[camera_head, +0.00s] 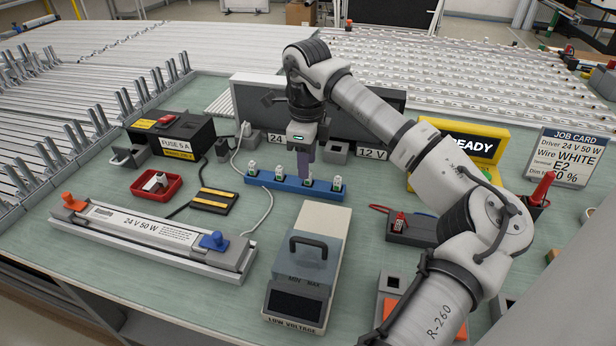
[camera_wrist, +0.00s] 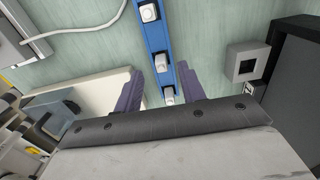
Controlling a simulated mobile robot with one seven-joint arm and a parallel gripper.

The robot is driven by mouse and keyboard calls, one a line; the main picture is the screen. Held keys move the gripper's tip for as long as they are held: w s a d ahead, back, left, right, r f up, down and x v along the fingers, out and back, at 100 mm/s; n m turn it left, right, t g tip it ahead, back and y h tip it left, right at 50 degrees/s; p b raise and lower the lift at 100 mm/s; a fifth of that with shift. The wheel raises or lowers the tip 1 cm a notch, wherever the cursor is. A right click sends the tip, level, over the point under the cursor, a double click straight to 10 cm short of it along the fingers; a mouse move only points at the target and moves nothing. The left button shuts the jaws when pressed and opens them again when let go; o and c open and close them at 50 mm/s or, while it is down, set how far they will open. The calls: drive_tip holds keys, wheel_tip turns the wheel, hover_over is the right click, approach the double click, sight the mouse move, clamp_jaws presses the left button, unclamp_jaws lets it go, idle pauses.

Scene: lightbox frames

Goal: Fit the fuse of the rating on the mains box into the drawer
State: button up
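The mains box (camera_head: 184,135) is black, at the left of the bench, with a label reading FUSE 5 A and a red switch on top. The rack (camera_wrist: 152,42) also shows in the wrist view. My gripper (camera_head: 307,158) points down over the rack. In the wrist view its purple fingers (camera_wrist: 160,88) stand apart, with one fuse (camera_wrist: 169,97) seen between them; whether they touch it is unclear.
A red tray (camera_head: 157,193) with small parts sits before the mains box. A black-and-yellow pad (camera_head: 214,201), a 24 V 50 W driver (camera_head: 150,232) and a LOW VOLTAGE unit (camera_head: 307,270) lie nearer. Grey terminal boxes (camera_head: 337,152) stand behind the rack. A cable crosses left of it.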

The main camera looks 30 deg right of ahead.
wheel_tip(320, 180, down, 3)
drive_tip(key=shift+d+f, duration=0.1)
drive_tip(key=shift+c, duration=0.3)
clamp_jaws()
